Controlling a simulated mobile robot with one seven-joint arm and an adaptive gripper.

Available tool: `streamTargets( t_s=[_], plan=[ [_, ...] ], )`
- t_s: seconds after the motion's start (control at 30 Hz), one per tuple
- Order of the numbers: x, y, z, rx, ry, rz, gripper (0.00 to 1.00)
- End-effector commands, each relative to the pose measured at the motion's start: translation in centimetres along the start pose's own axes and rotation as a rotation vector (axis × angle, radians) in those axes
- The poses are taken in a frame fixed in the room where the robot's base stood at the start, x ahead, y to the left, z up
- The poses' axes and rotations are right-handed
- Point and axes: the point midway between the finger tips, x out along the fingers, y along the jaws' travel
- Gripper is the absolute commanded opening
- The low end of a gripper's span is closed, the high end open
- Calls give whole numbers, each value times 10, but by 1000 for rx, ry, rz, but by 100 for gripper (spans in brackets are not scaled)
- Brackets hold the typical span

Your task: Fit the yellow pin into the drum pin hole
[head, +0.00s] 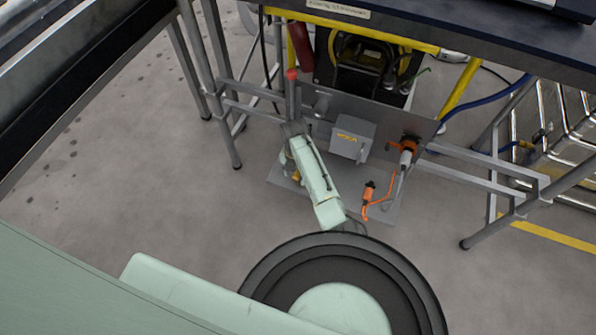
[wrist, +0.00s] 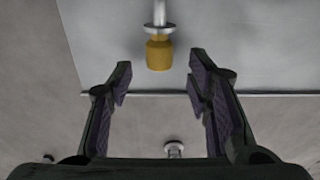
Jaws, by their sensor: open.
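In the wrist view, a yellow knob-like end, which I take for the yellow pin (wrist: 158,53), sits below a silver rod and flange against a grey plate. My gripper (wrist: 158,80) is open and empty. Its two dark fingers stand apart, left and right of the yellow end, and do not touch it. The pin cannot be made out surely there. I cannot pick out the drum pin hole.
A grey box (head: 352,138) and orange-handled fittings (head: 369,191) stand on the plate, right of my arm. A black and yellow reel (head: 368,62) is behind, under the table (head: 480,40). Metal frame legs and rails flank both sides. Open floor lies left.

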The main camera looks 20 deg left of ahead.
Motion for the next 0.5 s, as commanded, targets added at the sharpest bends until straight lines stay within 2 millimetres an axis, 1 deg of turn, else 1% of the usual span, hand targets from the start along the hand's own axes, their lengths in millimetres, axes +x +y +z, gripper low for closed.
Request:
streamTargets(
  t_s=[0.03,0.13,0.37,0.4,0.5],
  plan=[
    [7,0,0,-1,1,-2,46],
    [16,0,0,0,0,-2,46],
    [18,0,1,0,-2,1,46],
    [18,0,1,0,-2,1,45],
    [17,0,1,0,-2,1,38]
  ],
)
